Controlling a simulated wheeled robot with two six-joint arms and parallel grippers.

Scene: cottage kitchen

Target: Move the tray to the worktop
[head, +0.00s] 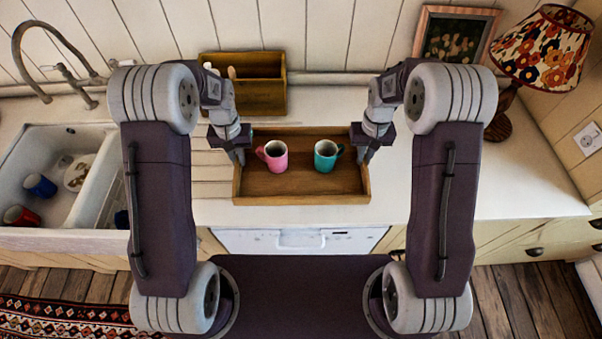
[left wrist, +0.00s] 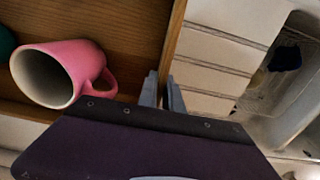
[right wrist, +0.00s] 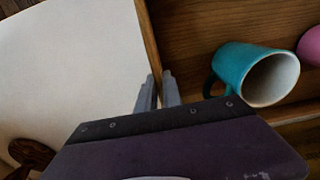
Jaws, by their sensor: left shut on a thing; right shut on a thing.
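The wooden tray (head: 300,197) is on the white worktop (head: 420,200), near its front edge. A pink mug (head: 273,155) and a teal mug (head: 326,156) stand upright in it. My left gripper (head: 238,157) is shut on the tray's left wall; in the left wrist view its fingers (left wrist: 162,92) straddle that wall beside the pink mug (left wrist: 60,75). My right gripper (head: 363,156) is shut on the tray's right wall; in the right wrist view its fingers (right wrist: 158,92) straddle it beside the teal mug (right wrist: 255,75). I cannot tell whether the tray's underside touches the worktop.
A white sink (head: 85,215) at the left holds a red mug (head: 22,216), a blue mug (head: 40,185) and a plate (head: 78,172). A wooden caddy (head: 262,95) stands behind the tray. A lamp (head: 545,45) and a picture frame (head: 455,35) stand back right. The right worktop is clear.

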